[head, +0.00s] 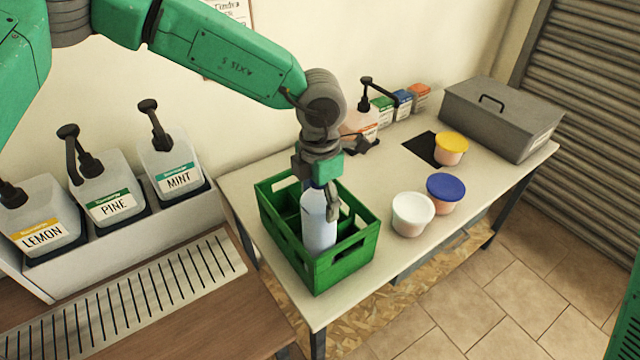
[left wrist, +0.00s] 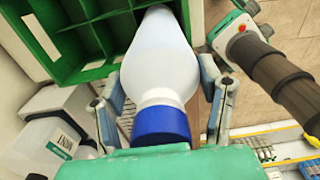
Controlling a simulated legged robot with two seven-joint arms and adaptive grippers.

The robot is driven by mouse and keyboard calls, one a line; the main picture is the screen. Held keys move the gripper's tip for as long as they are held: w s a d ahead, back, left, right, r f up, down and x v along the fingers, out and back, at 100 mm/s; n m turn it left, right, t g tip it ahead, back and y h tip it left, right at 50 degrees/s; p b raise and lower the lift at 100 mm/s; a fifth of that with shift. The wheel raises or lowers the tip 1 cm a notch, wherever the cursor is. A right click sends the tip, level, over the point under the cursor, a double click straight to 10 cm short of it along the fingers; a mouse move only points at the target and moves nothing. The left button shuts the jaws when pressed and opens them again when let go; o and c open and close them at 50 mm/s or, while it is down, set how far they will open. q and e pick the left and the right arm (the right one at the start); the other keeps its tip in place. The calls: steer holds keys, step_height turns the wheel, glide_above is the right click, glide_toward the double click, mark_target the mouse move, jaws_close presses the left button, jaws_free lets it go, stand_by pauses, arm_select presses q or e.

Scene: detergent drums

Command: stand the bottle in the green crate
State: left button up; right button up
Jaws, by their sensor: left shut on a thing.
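The bottle (head: 319,232) is pale and translucent, with a blue cap that shows in the left wrist view, where its body (left wrist: 160,62) lies between the fingers. In the head view it is about upright, its lower part inside the green crate (head: 345,268), towards the front. I cannot tell whether its base rests on the crate floor. The crate's divided compartments show in the left wrist view (left wrist: 92,70). My left gripper (head: 324,200) is shut on the bottle's upper part from above. My right gripper is not in view.
The crate stands near the table's (head: 290,283) left front corner. White (head: 412,214), blue-lidded (head: 443,194) and yellow-lidded (head: 451,148) tubs stand right of it. A grey box (head: 500,115) is at the far end. A pump bottle is partly hidden behind my wrist. Labelled jugs (head: 108,200) stand left.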

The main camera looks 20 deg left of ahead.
arm_select(q)
steer(key=shift+f, duration=0.3)
steer(key=o, duration=1.7)
steer(key=shift+f, duration=0.1)
step_height(320, 180, up, 12)
steer(key=shift+r, duration=0.1)
